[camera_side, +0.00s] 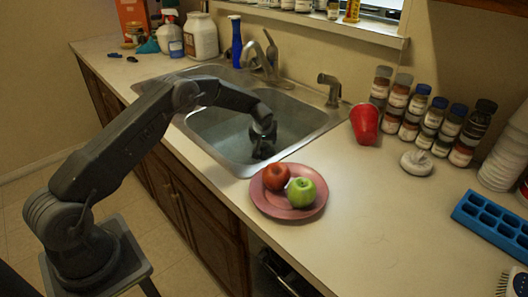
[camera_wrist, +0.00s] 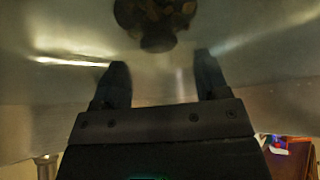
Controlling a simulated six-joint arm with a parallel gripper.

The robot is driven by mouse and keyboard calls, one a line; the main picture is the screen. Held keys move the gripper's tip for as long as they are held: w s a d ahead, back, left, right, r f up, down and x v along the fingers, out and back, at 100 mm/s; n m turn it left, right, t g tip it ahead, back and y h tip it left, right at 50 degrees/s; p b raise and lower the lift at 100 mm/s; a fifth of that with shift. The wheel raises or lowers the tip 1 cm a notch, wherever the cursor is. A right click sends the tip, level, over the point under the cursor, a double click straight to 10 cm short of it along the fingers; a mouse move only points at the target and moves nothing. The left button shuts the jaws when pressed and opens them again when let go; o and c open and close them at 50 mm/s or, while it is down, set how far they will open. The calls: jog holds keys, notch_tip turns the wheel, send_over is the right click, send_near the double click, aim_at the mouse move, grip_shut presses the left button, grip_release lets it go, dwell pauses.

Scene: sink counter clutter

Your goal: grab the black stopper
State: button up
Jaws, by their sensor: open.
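My gripper (camera_side: 263,136) reaches down into the front basin of the metal sink (camera_side: 226,128). Its two fingers also show in the wrist view (camera_wrist: 160,78), spread apart with nothing between them. A dark round thing (camera_wrist: 155,18) with a knob-like end lies beyond the fingertips at the top of the wrist view. It looks like the black stopper, though the dim light makes its outline and the drain hard to tell apart. In the side view, the dark patch under my gripper blends with the fingers, so I cannot tell the stopper there.
A pink plate (camera_side: 262,207) with a red apple (camera_side: 276,177) and a green apple (camera_side: 301,192) sits at the sink's front right corner. A faucet (camera_side: 262,62) stands behind the basin. A red cup-like thing (camera_side: 365,123) and several spice jars stand right.

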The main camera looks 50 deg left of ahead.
aim_at(264, 144)
jog(key=shift+x, duration=2.3)
jog(key=shift+s+d+f, duration=0.1)
jog(key=shift+s+d, duration=0.05)
jog(key=shift+c, duration=0.4)
jog(key=c, duration=0.9)
